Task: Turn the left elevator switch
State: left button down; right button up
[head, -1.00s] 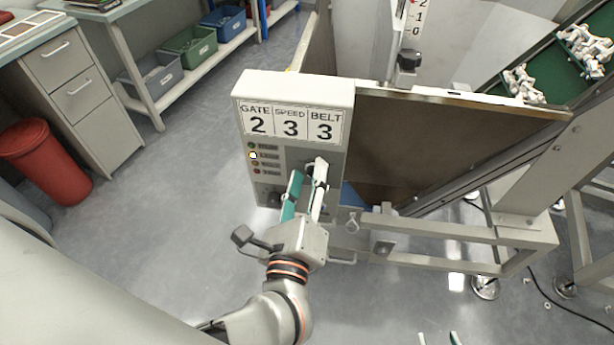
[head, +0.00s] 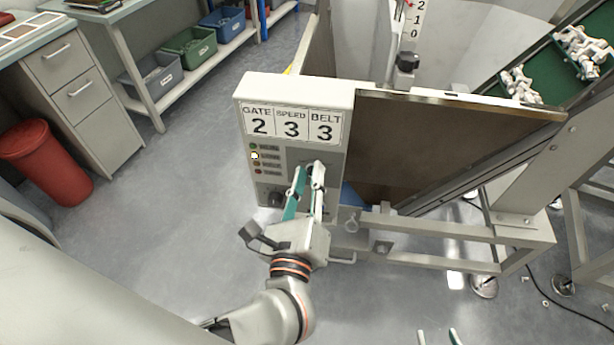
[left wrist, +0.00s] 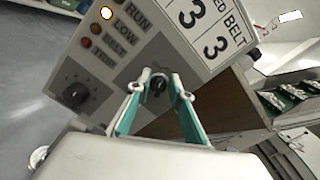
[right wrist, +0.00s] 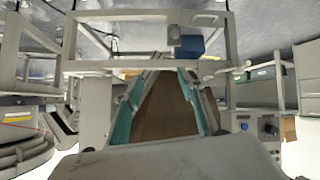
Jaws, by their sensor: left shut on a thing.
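The control panel (head: 294,90) is a pale box reading GATE 2, SPEED 3, BELT 3. My left gripper (head: 308,174) reaches up to its face from below. In the left wrist view, the left gripper (left wrist: 157,86) has its teal-backed fingertips shut on a small dark switch knob (left wrist: 158,89); the fingers partly hide it, and its setting is not readable. A second, larger black knob (left wrist: 75,95) sits left of it, free; it also shows in the head view (head: 275,199). My right gripper (right wrist: 170,82) is open and empty, away from the panel; its fingertips show at the head view's bottom edge.
A column of small lamps (head: 254,156) on the panel has one glowing whitish. A brown plate (head: 440,150) and metal frame (head: 440,224) stand right of the panel. A green conveyor (head: 560,65) carries white parts. A red bin (head: 45,160) stands left; floor between is clear.

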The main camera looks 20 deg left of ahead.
pick_arm(q)
jog(key=m, duration=0.1)
jog(key=m+p, duration=0.1)
jog(key=shift+d+r+m, duration=0.1)
jog(key=shift+r+m, duration=0.2)
jog(key=shift+m, duration=0.1)
jog(key=shift+w+d+f+m+p, duration=0.1)
jog(key=shift+d+f+m+p, duration=0.1)
jog(key=shift+m+p, duration=1.8)
jog(key=shift+d+f+m+p, duration=0.1)
jog(key=shift+d+m+p, duration=0.15)
jog(key=shift+m+p, duration=1.75)
jog(key=shift+w+d+f+m+p, duration=0.15)
jog(key=shift+m+p, duration=1.1)
jog(key=shift+m, duration=1.45)
pick_arm(e)
notch_tip(320, 180, up, 8)
jog(key=shift+a+r+m, duration=0.25)
jog(key=shift+a+m, duration=0.05)
jog(key=shift+a, duration=0.1)
pick_arm(q)
jog(key=shift+s, duration=0.1)
pick_arm(e)
jog(key=shift+s+f, duration=0.1)
